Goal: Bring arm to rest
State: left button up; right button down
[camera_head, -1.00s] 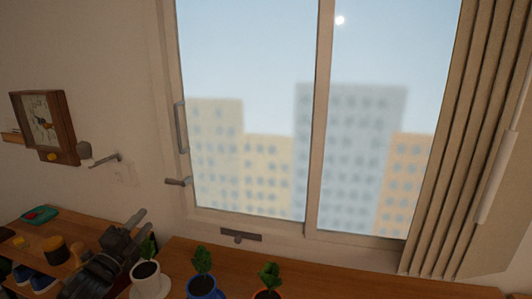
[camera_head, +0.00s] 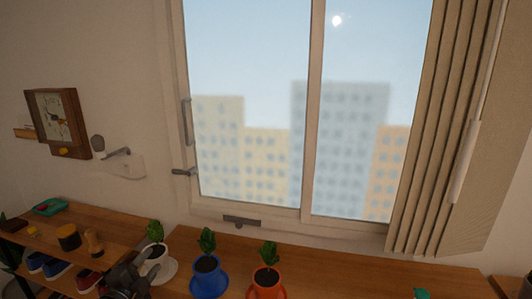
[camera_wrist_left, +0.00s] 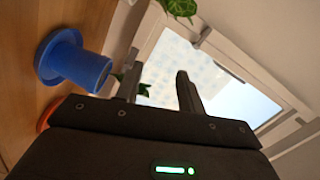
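My left gripper (camera_head: 138,264) is at the bottom left of the head view, in front of the white plant pot (camera_head: 158,268) and partly overlapping it. Whether it touches the pot cannot be told. In the left wrist view my left gripper (camera_wrist_left: 158,82) has its two fingers apart with nothing held between them; window and some green leaves show behind the gap. My right gripper is not in view.
A blue pot (camera_head: 208,282) and an orange pot (camera_head: 266,284) with plants stand right of the white one. The wooden counter (camera_head: 350,270) right of the orange pot is mostly clear.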

pick_arm(q)
jog(key=s+d+f+n+g+y, duration=0.1)
jog(key=s+d+f+n+g, duration=0.2)
jog(key=s+f, duration=0.5)
jog(key=s+d+f+n+g+y, duration=0.1)
jog(key=s+f+n+g, duration=0.35)
jog(key=s+f, duration=0.35)
jog(key=s+d+f+n+g, duration=0.1)
jog(key=s+f+n+g, duration=0.15)
jog(key=s, duration=0.65)
jog(key=s+d+f+n+g, duration=0.1)
jog(key=s+f+n+g, duration=0.2)
jog(key=s, duration=0.6)
notch_tip(320, 180, down, 26)
jog(key=s+n+g, duration=0.1)
jog(key=s+g, duration=0.1)
jog(key=s+a+f+g, duration=0.1)
jog(key=s+a+f, duration=0.1)
jog(key=s+f, duration=1.3)
jog(key=shift+s+a+f+y, duration=0.2)
jog(key=shift+s+y, duration=0.1)
jog(key=shift+s, duration=0.4)
